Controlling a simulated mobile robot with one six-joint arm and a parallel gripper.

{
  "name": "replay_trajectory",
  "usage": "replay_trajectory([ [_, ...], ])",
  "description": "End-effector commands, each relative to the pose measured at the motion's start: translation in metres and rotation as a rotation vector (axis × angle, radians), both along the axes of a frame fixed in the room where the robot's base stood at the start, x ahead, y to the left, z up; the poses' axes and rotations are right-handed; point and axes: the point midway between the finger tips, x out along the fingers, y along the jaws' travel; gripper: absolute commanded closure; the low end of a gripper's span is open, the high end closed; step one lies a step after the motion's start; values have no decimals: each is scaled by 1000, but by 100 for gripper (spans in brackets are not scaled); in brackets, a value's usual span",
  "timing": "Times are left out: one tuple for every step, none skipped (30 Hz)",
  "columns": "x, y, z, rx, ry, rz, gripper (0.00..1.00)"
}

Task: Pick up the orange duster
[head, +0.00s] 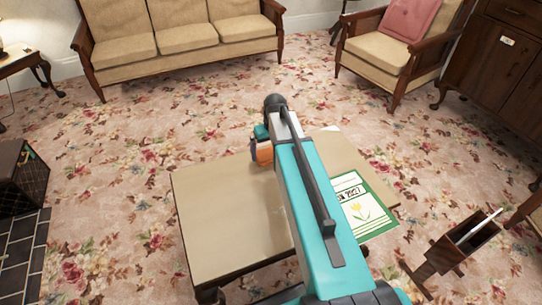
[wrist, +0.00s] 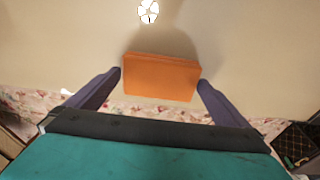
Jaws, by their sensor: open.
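The orange duster (wrist: 161,77) shows in the wrist view as a plain orange block over the pale tabletop (wrist: 60,50). My gripper (wrist: 159,80) is open, with one dark purple finger near each side of the duster. Small gaps show between the fingers and the duster, so it is not clasped. In the head view a bit of the orange duster (head: 264,153) shows beside my teal arm, over the far edge of the low table (head: 215,220). My arm hides the rest of it and most of the gripper there.
A wooden stand (head: 450,250) is right of the table. A sofa (head: 180,40) and armchair (head: 385,55) stand beyond. The table's left part is bare.

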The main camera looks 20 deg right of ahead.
Motion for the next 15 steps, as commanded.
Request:
replay_trajectory([
  [0,0,0,0,0,0,2],
  [0,0,0,0,0,0,7],
  [0,0,0,0,0,0,14],
  [0,0,0,0,0,0,19],
  [0,0,0,0,0,0,24],
  [0,0,0,0,0,0,29],
  [0,0,0,0,0,-1,29],
  [0,0,0,0,0,-1,29],
  [0,0,0,0,0,-1,29],
  [0,0,0,0,0,-1,29],
  [0,0,0,0,0,-1,29],
  [0,0,0,0,0,-1,29],
  [0,-1,0,0,0,-1,29],
  [0,-1,1,0,0,-1,29],
  [0,-1,1,0,0,-1,29],
])
